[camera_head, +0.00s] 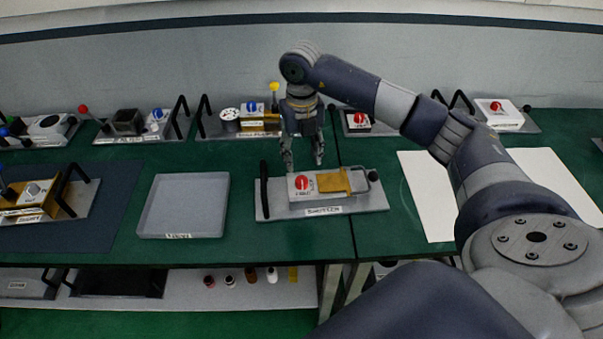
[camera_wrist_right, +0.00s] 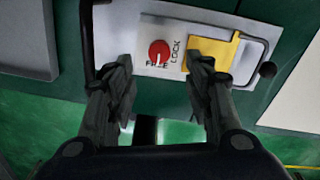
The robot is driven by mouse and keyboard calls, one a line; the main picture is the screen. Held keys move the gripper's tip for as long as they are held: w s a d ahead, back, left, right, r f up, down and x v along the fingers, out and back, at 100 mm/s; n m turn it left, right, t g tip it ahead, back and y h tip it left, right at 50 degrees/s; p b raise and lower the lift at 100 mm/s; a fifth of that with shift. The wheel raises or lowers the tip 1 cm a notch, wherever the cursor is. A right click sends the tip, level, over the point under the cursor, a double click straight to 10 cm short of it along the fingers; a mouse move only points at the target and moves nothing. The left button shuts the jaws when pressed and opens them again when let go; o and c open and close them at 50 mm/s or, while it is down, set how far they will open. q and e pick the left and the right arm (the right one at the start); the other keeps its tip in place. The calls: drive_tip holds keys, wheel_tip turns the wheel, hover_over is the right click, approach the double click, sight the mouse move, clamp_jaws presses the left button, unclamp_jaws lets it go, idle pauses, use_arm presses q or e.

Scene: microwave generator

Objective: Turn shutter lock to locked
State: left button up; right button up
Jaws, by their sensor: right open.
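The shutter module is a grey plate (camera_head: 375,203) labelled as the shutter, with a white block bearing a round red knob (camera_head: 302,182) and a yellow slab (camera_head: 334,181). In the right wrist view the red knob (camera_wrist_right: 159,52) sits between the words FREE, below it, and LOCK (camera_wrist_right: 176,50), to its right. My right gripper (camera_head: 304,163) points down, open and empty, just behind and above the knob. In the wrist view its fingers (camera_wrist_right: 162,75) are apart, with the knob beyond the gap. My left gripper is not in view.
Black handles stand on the plate, one at its left end (camera_head: 264,190). A grey tray (camera_head: 185,205) lies to the left, and a white sheet (camera_head: 425,205) to the right. Several other modules with knobs and levers line the back of the green bench.

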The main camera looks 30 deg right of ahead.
sight(302, 180)
wheel_tip(302, 180, down, 7)
drive_tip(key=shift+p, duration=1.1)
drive_tip(key=shift+f, duration=0.55)
drive_tip(key=shift+c, duration=0.4)
drive_tip(key=c, duration=1)
